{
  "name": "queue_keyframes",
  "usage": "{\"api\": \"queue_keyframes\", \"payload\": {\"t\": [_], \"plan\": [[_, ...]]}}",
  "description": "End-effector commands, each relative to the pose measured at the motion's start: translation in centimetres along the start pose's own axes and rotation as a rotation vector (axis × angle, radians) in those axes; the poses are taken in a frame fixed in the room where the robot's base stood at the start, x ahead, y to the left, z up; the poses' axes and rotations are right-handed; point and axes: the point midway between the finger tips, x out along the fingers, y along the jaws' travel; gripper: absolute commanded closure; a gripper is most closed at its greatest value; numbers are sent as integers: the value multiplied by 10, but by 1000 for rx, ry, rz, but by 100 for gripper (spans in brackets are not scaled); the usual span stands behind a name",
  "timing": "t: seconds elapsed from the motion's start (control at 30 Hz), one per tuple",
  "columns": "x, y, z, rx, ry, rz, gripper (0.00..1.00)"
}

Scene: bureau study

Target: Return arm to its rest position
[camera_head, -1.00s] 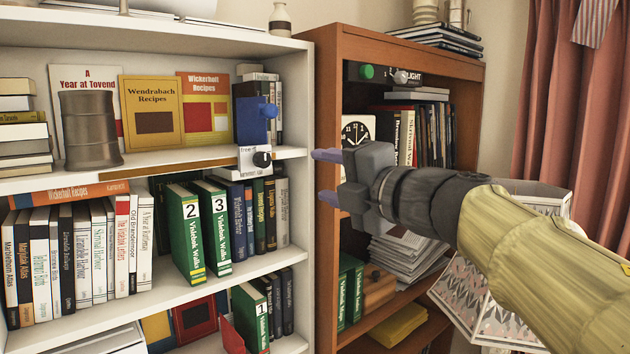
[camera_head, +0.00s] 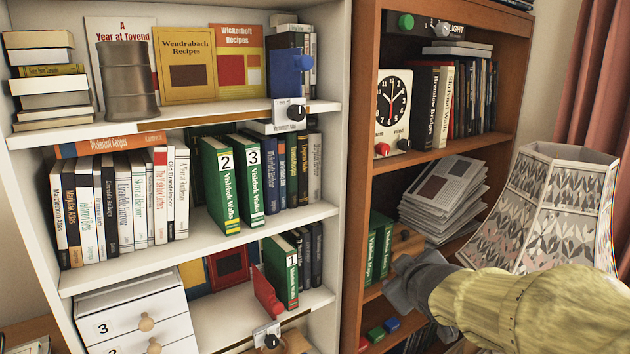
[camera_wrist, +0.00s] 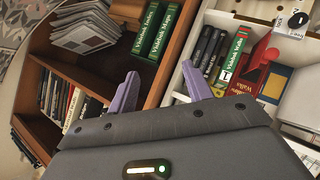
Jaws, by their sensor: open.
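My gripper (camera_wrist: 160,88) shows in the wrist view with its two purple fingers spread apart and nothing between them. In the head view my gripper (camera_head: 396,290) is low at the right, in front of the brown bookcase (camera_head: 355,170). Its fingers cannot be made out there. My forearm, in a yellowish sleeve, comes in from the lower right and covers part of the lower shelves. In the wrist view, green books (camera_wrist: 156,35) stand in the brown bookcase beyond the fingers.
A white bookcase (camera_head: 327,190) stands at the left, holding books and a white drawer unit (camera_head: 135,318). A patterned lampshade (camera_head: 540,208) stands close behind my arm at the right. A clock (camera_head: 393,98) and stacked papers (camera_head: 445,195) sit on the brown bookcase's shelves.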

Motion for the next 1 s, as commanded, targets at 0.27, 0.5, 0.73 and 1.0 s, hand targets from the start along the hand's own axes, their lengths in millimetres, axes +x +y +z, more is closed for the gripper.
{"api": "queue_keyframes", "payload": {"t": [0.27, 0.5, 0.73, 1.0], "plan": [[-9, -108, 134, 429, -501, -186, 50], [-42, -166, 184, 632, -766, -271, 50], [-43, -168, 185, 640, -776, -274, 50], [-43, -168, 185, 639, -773, -273, 50]]}}
